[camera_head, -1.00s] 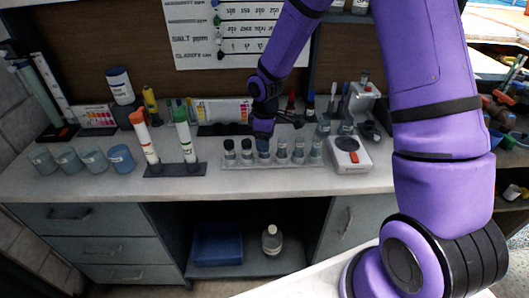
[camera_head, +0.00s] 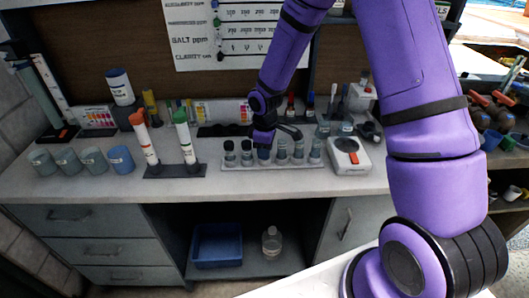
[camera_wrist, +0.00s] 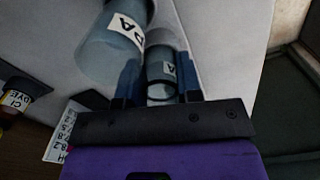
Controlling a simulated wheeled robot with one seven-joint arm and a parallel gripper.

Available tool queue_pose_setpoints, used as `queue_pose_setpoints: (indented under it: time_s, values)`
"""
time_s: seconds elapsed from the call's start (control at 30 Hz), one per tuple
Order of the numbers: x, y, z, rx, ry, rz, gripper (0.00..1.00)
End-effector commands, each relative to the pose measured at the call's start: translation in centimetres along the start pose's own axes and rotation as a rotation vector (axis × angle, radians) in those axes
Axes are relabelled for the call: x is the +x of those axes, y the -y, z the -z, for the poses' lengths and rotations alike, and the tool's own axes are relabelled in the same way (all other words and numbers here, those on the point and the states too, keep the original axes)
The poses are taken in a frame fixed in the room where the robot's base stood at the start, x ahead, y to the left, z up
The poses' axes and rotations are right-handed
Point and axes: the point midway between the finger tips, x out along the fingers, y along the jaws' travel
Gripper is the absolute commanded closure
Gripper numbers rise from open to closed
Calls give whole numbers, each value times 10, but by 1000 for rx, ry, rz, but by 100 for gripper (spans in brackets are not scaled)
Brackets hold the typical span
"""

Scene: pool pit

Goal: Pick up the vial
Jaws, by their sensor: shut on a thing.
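My gripper (camera_head: 264,142) points down over the white vial rack (camera_head: 232,167) on the counter. In the wrist view my gripper (camera_wrist: 158,88) has its two blue fingers on either side of a grey-blue vial (camera_wrist: 160,68) with a white label, and is shut on it. In the head view this vial (camera_head: 264,156) stands in line with the others in the rack, its top hidden by my gripper. I cannot tell any lift from the rack. Two dark-capped vials (camera_head: 229,153) stand to its left and several others (camera_head: 298,152) to its right.
A larger labelled vessel (camera_wrist: 112,45) is close beside the left finger in the wrist view. A stand with red- and green-capped tubes (camera_head: 176,170) is left of the rack. A white scale-like device (camera_head: 349,156) is to the right. The counter front is clear.

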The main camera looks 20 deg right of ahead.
Motion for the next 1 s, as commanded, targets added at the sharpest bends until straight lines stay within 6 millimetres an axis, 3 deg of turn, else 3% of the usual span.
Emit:
queue_pose_setpoints:
  time_s: [0.27, 0.47, 1.0]
  values:
    - [-10, 0, 0, 1, -1, -1, 90]
    - [-37, -1, 0, 1, -2, -3, 90]
    - [-47, 111, -53, -2, 1, 0, 90]
